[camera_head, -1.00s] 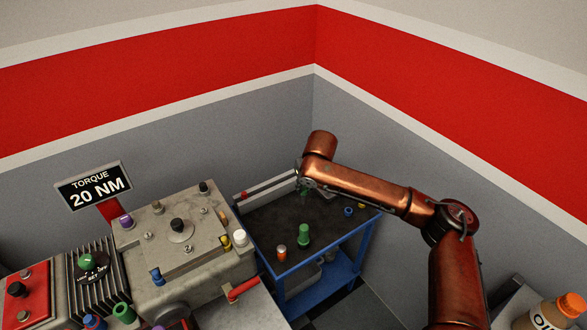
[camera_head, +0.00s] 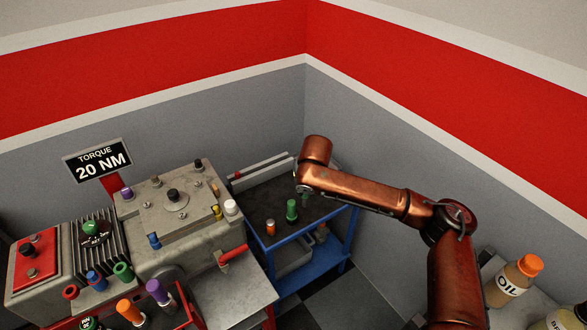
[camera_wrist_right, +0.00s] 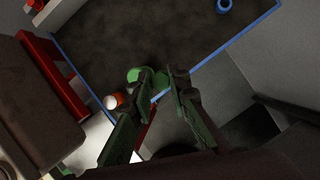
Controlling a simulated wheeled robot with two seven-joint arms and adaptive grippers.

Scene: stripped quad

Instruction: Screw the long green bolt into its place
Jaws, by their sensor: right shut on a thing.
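My right gripper (camera_wrist_right: 162,76) points down over the blue cart in the wrist view. Its fingers are closed in on a slim green thing (camera_wrist_right: 161,84), only a sliver of which shows between the tips; I cannot tell its length. In the head view my right wrist mostly hides the gripper (camera_head: 305,198), with a bit of green below it. A green bolt (camera_head: 291,209) stands upright on the cart's dark top; its head (camera_wrist_right: 134,73) shows behind one fingertip in the wrist view. My left gripper is not in view.
Oil bottles (camera_head: 513,282) stand at right. Dark and light floor shows before the cart.

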